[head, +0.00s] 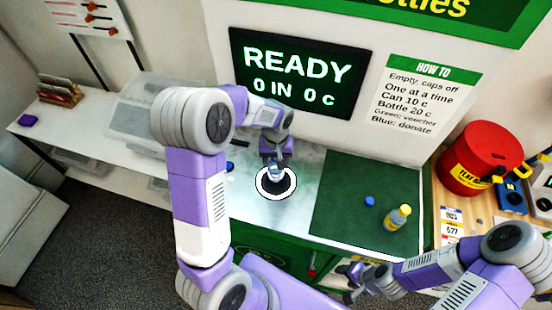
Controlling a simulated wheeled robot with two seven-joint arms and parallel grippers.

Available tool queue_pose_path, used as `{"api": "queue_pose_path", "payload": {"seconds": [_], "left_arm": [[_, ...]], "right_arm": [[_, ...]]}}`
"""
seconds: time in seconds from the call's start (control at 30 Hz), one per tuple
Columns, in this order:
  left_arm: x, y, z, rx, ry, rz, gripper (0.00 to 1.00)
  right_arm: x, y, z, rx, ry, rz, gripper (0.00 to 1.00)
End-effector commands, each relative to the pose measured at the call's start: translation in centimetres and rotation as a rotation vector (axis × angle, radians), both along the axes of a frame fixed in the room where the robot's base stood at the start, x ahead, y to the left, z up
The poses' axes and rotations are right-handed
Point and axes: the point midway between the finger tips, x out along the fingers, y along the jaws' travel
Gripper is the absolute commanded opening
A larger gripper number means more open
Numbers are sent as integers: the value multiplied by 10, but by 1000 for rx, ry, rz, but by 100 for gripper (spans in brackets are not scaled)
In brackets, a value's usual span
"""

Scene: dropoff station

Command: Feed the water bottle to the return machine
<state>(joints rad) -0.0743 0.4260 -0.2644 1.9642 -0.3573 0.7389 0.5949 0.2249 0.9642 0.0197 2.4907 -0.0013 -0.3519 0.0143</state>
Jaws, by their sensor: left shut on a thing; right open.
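The return machine has a light counter with a round dark opening in a white ring (276,195). Its screen (297,75) reads "READY 0 IN 0 c". My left gripper (276,160) is shut on the clear water bottle (275,172), right at the opening. The gripper covers the bottle's upper part. I cannot tell how far the bottle's lower end is inside the ring. My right gripper (352,282) is open and empty, low in front of the machine's front edge.
A yellow bottle (398,217) stands on the green mat (350,195) with a blue cap (369,201) beside it. A green and white how-to sign (430,95) hangs above. A red container (480,158) stands on the wooden surface at right. A shelf (85,130) is at left.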

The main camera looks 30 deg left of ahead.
Motion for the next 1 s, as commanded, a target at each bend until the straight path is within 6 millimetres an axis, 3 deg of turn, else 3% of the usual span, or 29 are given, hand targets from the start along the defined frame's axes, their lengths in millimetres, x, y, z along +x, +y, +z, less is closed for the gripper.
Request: {"api": "queue_pose_path", "payload": {"seconds": [0.3,1.0], "left_arm": [[0,0,-29,0,1,0,26],[-1,0,-27,0,0,0,26]], "right_arm": [[0,0,-21,0,0,0,54],[0,0,-21,0,0,0,54]]}}
